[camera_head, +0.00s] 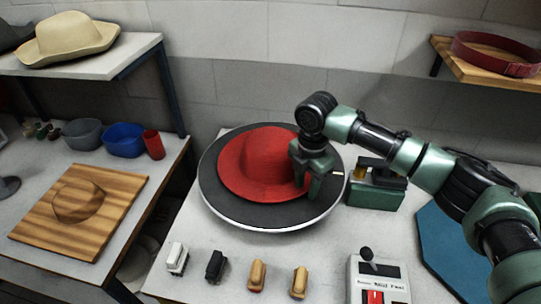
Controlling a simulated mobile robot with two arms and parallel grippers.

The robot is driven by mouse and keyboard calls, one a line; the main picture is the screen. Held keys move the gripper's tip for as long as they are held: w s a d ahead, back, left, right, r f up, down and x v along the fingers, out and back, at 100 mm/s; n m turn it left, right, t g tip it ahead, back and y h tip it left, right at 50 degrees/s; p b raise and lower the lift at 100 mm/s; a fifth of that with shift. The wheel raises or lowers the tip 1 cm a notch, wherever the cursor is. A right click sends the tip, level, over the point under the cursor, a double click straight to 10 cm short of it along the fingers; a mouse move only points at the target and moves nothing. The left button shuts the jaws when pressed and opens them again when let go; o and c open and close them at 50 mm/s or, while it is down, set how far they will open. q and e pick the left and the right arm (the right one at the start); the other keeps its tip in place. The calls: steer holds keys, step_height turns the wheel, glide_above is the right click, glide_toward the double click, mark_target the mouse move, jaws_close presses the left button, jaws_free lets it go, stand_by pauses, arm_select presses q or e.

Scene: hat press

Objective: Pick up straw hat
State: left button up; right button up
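A cream straw-coloured hat (66,36) with a wide curled brim rests on the upper left shelf, with no gripper near it. A red hat (262,158) lies brim down on a dark round plate (232,213) in the middle of the table. My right gripper (308,186) points down at the right side of the red hat, its fingers over or at the brim. Whether the fingers are shut on the brim is unclear. My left gripper is not in view.
A wooden board (45,228) and a blue bowl (124,140) sit on the left table. Several brushes, including a white one (177,258), and a control box (379,282) line the front. A green device (376,190) stands right of the plate. A red band (495,52) lies on the right shelf.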

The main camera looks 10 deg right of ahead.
steer(key=shift+f, duration=0.15)
steer(key=shift+c, duration=0.2)
jaws_close()
steer(key=shift+r, duration=0.55)
step_height(320, 180, up, 19)
steer(key=b, duration=0.2)
steer(key=shift+b, duration=0.35)
stand_by(1.5)
